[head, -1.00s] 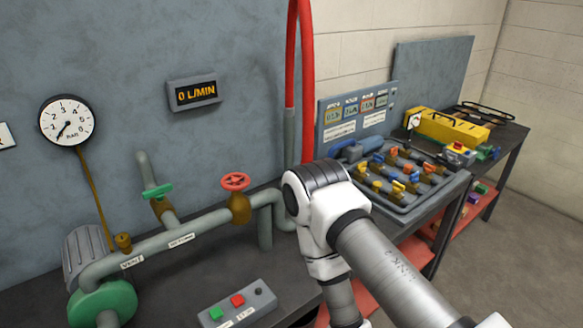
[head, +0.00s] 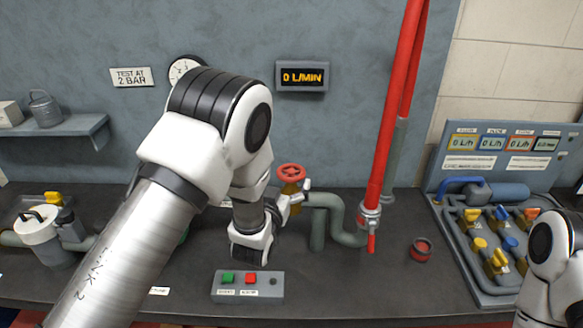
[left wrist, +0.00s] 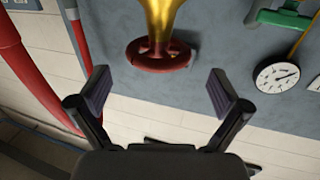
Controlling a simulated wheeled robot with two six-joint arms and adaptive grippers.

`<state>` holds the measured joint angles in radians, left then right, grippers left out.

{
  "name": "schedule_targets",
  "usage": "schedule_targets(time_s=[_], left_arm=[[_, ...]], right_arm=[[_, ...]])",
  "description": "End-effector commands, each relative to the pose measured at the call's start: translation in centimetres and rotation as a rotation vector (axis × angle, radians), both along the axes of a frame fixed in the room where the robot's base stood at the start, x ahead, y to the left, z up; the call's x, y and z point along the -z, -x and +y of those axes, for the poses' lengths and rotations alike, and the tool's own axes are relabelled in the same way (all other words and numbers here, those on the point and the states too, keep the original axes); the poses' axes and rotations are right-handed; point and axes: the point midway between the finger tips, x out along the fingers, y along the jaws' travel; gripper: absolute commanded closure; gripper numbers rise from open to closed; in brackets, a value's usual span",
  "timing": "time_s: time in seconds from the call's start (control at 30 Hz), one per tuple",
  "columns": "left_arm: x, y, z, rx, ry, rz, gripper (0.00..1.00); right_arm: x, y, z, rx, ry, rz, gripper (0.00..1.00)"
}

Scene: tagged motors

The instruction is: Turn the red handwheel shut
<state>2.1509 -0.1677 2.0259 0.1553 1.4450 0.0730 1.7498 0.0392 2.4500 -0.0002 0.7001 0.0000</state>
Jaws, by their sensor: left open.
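The red handwheel (head: 291,172) sits on a brass valve body on the grey pipe at the back of the bench. My left gripper (head: 299,195) is close to this valve, in front of and just below the wheel. In the left wrist view the wheel's red rim (left wrist: 160,57) lies ahead of the open fingers (left wrist: 158,92), roughly centred between them with clear gaps at both sides. Nothing is held. My left arm hides much of the pipework and part of the gauge (head: 184,68). My right gripper is out of view; only part of its arm shows at the right edge.
The flow display (head: 302,77) reads 0 L/MIN. A button box (head: 247,286) stands at the bench front. A red hose (head: 392,120) hangs right of the valve, near a small red cup (head: 421,249). A valve panel (head: 500,155) stands at the right.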

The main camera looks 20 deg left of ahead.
Motion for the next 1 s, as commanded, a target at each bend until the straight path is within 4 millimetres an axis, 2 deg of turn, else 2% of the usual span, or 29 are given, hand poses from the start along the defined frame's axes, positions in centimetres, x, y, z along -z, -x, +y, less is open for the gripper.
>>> schedule_targets(time_s=[0.03,0.23,0.53,0.6,0.7,1.0], left_arm=[[-0.5,-1.1,0.0,-0.001,0.002,-0.001,0.0],[-0.2,-4.3,0.1,0.0,0.001,0.002,0.0],[0.1,-4.9,0.1,0.0,-0.001,0.005,0.0],[0.1,-4.9,0.1,0.0,-0.001,0.005,0.25],[0.1,-4.9,0.1,0.0,-0.001,0.005,0.56],[0.2,-4.9,0.1,0.009,0.0,0.004,0.56]], right_arm=[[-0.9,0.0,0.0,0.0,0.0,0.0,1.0],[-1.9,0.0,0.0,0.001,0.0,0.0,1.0],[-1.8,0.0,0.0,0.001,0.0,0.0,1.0],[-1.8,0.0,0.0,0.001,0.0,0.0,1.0],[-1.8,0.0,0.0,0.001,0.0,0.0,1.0],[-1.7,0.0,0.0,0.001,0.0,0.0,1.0]])
